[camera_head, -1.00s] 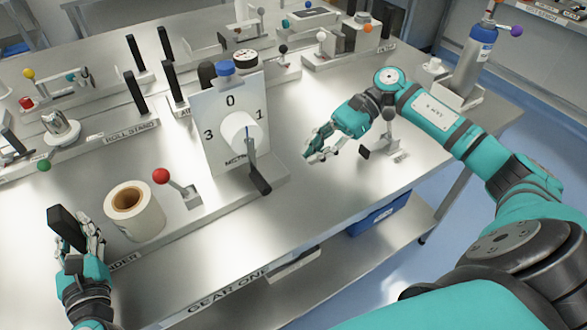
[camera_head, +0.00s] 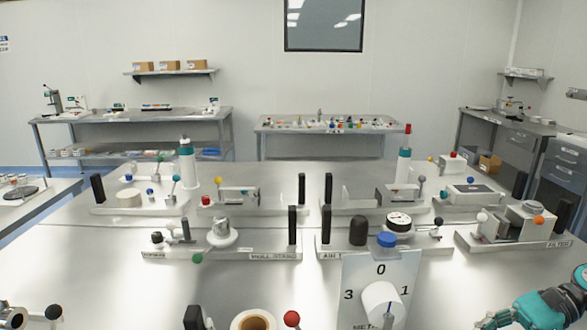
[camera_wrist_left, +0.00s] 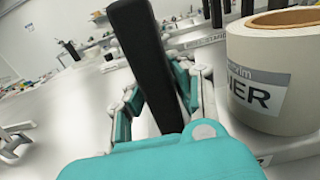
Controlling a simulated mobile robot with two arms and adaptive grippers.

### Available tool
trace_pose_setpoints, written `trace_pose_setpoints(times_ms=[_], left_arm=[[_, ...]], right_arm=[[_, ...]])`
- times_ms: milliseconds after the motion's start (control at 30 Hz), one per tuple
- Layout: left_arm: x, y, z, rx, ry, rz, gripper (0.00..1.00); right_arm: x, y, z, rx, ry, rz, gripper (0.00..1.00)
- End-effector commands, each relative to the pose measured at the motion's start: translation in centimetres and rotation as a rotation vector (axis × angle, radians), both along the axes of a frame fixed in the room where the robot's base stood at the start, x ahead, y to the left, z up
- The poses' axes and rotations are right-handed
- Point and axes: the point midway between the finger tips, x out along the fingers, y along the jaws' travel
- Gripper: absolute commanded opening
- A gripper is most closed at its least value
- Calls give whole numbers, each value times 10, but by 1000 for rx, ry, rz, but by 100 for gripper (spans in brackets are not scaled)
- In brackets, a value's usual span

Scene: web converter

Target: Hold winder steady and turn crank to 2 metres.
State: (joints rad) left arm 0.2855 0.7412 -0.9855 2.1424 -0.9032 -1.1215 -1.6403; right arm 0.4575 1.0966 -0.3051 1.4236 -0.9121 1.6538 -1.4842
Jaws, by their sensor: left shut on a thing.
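The winder's black upright handle (camera_wrist_left: 150,60) stands between the fingers of my left gripper (camera_wrist_left: 160,95), which is shut on it in the left wrist view. The top of this handle (camera_head: 193,318) shows at the bottom of the head view, with the gripper out of frame below. The winder's cream roll (camera_head: 254,320) is right of it, also in the wrist view (camera_wrist_left: 275,80). A red ball knob (camera_head: 291,318) sits right of the roll. The metre dial (camera_head: 355,285) reads 3, 0 and 1 around a white hub (camera_head: 382,303). My right gripper (camera_head: 488,321) is partly cut off at lower right, away from the dial.
Behind the dial stand a roll stand (camera_head: 222,233), a blue-capped item (camera_head: 387,240) and other fixtures with black posts and coloured knobs. A filter unit (camera_head: 520,228) stands at the right. Bare bench lies between the dial and my right arm.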

Motion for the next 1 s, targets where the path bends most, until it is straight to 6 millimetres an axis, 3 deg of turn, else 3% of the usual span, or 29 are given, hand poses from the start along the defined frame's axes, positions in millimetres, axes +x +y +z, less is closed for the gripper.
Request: trace_pose_setpoints(times_ms=[333,367,567,867,1000], left_arm=[[-1,-1,-3,3,9,-2,0],[-1,-1,-2,3,9,-2,23],[0,0,0,1,4,-1,49],[-2,0,2,0,0,-1,49],[-16,-1,1,0,3,-1,49]], right_arm=[[0,0,2,0,0,0,0],[0,0,2,0,0,0,0],[0,0,2,0,0,0,0],[0,0,2,0,0,0,0],[0,0,2,0,0,0,0]])
